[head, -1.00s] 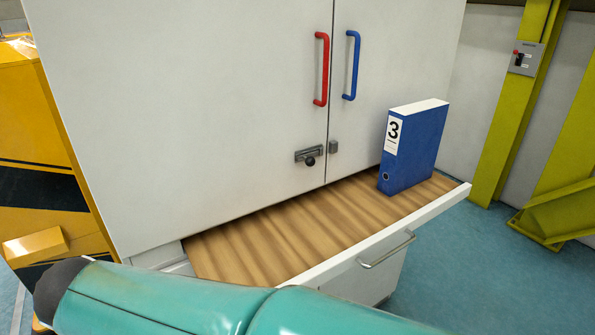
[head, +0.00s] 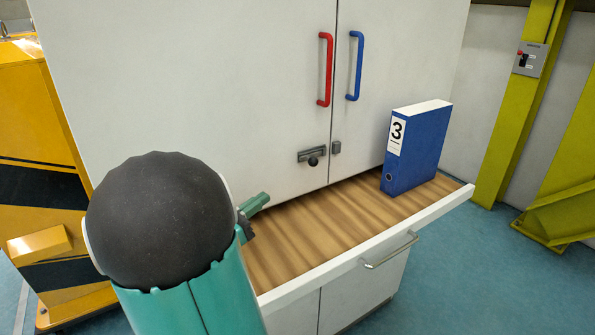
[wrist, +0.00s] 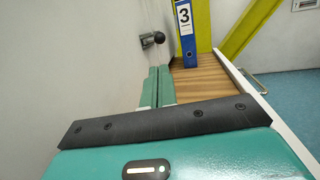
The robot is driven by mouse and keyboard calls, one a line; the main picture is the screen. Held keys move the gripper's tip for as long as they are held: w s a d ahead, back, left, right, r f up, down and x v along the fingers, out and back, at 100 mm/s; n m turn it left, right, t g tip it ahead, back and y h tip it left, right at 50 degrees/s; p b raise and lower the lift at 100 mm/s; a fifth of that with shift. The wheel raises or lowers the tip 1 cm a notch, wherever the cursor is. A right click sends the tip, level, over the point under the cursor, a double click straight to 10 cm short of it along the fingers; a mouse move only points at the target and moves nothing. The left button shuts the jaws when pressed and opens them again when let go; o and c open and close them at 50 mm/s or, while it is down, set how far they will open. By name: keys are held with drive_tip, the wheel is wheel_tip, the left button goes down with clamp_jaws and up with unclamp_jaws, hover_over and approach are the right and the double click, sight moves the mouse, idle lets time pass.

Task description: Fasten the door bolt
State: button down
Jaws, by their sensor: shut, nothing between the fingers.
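The door bolt (head: 311,155) is a grey metal slide with a black round knob on the left white door. The small grey keeper (head: 336,147) is on the right door. A gap shows between bolt and keeper. In the wrist view the bolt's black knob (wrist: 150,40) stands out from the door, beyond my fingertips. My gripper (wrist: 159,72) is shut and empty, its two green fingers side by side and pointing toward the knob. In the head view my gripper (head: 256,202) shows only partly behind my arm, left of and below the bolt, apart from it.
A red handle (head: 326,70) and a blue handle (head: 354,66) are on the closed doors. A blue binder (head: 415,150) marked 3 stands on the wooden shelf (head: 340,215) below the bolt. A yellow-black cabinet (head: 45,180) stands at the left.

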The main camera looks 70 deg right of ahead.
sight(310, 160)
drive_tip(key=shift+s+d, duration=0.1)
drive_tip(key=x, duration=1.3)
drive_tip(key=shift+s+d, duration=0.15)
drive_tip(key=shift+d, duration=0.15)
drive_tip(key=shift+r, duration=0.15)
drive_tip(key=s+d, duration=0.2)
drive_tip(key=d, duration=0.1)
drive_tip(key=shift+s, duration=0.35)
drive_tip(key=shift+r, duration=0.1)
